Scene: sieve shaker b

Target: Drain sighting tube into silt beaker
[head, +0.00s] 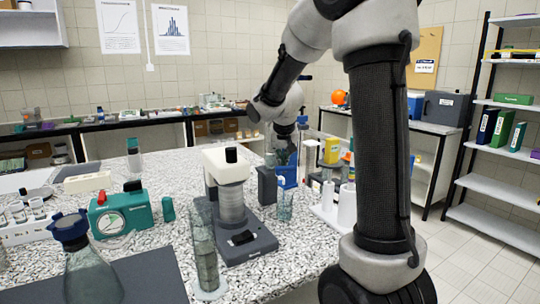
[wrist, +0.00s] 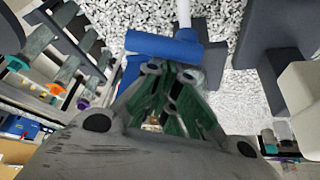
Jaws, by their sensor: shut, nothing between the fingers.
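My gripper (head: 284,158) is at the far right end of the speckled counter, pointing down. In the wrist view its green-padded fingers (wrist: 172,95) are shut with nothing between them. A blue fitting (head: 287,176) is right by the fingertips. In the wrist view its blue bar (wrist: 165,48) lies just beyond them, with a pale rod above; I cannot tell if they touch. A thin upright tube (head: 299,136) behind may be the sighting tube. A small clear beaker (head: 285,207), perhaps the silt beaker, stands in front of the blue fitting. Its contents are unclear.
A sieve shaker (head: 232,205) stands left of the beaker, with a dark block (head: 267,186) between. A tall clear cylinder (head: 205,255) stands in front. White cylinders (head: 347,206) on a tray are to the right. A blue-necked flask (head: 90,270) is front left.

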